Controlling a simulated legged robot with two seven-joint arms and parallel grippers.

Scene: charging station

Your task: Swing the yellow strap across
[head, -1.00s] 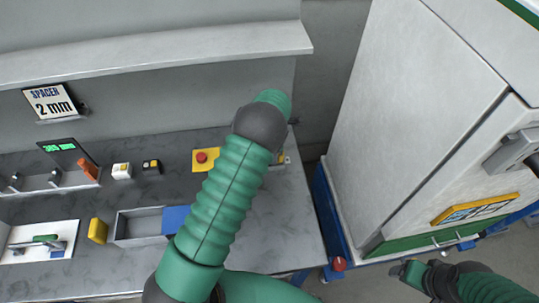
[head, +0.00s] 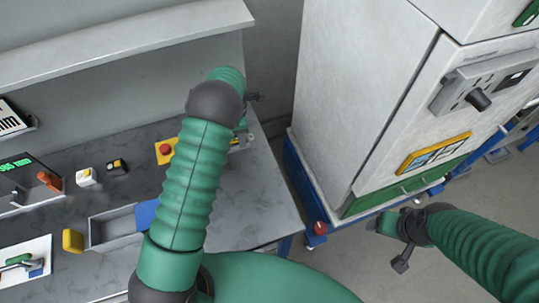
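I cannot make out a yellow strap for certain. The nearest yellow thing on the cabinet (head: 350,95) is a yellow-framed panel (head: 433,153) low on its front. My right gripper (head: 388,244) is below and left of that panel, in front of the cabinet's blue base, apart from both. Its fingers look spread, with nothing between them. My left arm reaches up over the workbench. Its gripper (head: 250,98) is mostly hidden behind the arm, with only a small dark part showing, so its opening cannot be told.
The grey workbench (head: 265,200) holds a red button on a yellow plate (head: 163,152), a grey tray (head: 112,228), a yellow block (head: 73,241) and small switches. A shelf (head: 120,45) overhangs it. A red knob (head: 320,228) is on the blue base.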

